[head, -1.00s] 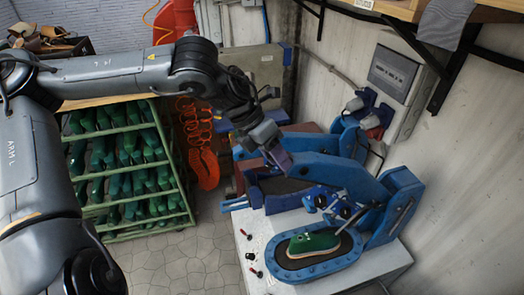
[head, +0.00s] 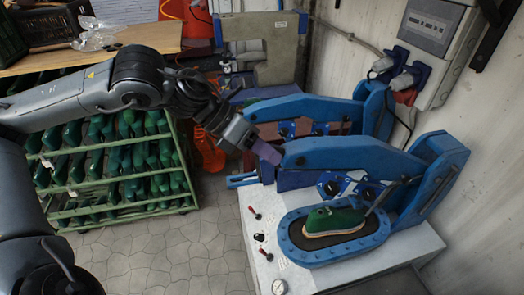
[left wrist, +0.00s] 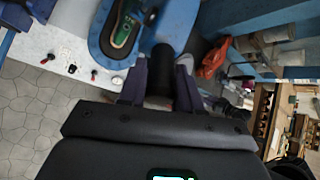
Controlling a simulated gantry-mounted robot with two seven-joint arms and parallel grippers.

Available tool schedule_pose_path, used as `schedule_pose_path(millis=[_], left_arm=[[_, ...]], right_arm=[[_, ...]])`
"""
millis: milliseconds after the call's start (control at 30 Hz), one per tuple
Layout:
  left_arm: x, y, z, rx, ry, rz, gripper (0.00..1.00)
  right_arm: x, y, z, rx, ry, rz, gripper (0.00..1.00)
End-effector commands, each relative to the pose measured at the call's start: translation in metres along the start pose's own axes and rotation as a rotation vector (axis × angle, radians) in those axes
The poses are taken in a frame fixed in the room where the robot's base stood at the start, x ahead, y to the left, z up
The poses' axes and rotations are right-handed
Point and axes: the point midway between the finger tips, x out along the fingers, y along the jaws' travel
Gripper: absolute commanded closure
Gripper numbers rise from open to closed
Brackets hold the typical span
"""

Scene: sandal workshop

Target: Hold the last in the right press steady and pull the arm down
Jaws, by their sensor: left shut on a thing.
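The right press (head: 345,153) is blue, with its arm raised and sloping over its oval base (head: 372,243). A green last (head: 335,219) with a tan sole edge lies on the dark pad in that base. The last also shows in the left wrist view (left wrist: 125,28). My left gripper (head: 268,153) is at the front end of the right press's arm. In the left wrist view its fingers (left wrist: 160,85) are shut on a dark round handle (left wrist: 160,58) at the arm's end. My right gripper is not in view, and nothing holds the last.
A second blue press (head: 300,107) stands just behind. A white bench top (head: 262,222) carries small red-and-black knobs and a gauge (head: 279,287). A green rack (head: 115,175) of lasts stands left. A wall box with plugs (head: 428,40) is at right. The floor between is clear.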

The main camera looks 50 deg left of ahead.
Motion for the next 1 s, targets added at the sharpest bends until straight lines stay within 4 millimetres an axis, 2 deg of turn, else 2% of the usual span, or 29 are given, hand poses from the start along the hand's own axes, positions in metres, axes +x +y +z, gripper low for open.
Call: schedule_pose_path(millis=[433, 467, 567, 600, 1000], left_arm=[[0.0027, 0.0017, -0.0016, 0.000, -0.003, -0.001, 1.00], [0.0026, 0.0017, -0.0016, 0.000, -0.002, -0.001, 0.65], [0.0026, 0.0015, -0.0016, 0.000, -0.003, -0.001, 0.50], [0.0025, 0.0014, -0.0016, 0.001, -0.003, -0.002, 0.47], [-0.0023, 0.0008, -0.0010, 0.003, -0.004, -0.002, 0.47]], right_arm=[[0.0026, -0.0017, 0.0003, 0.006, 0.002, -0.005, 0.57], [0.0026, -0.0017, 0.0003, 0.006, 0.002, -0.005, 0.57], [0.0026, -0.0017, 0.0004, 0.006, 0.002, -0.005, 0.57], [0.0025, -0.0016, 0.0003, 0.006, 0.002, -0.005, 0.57], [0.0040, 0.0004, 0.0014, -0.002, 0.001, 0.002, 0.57]])
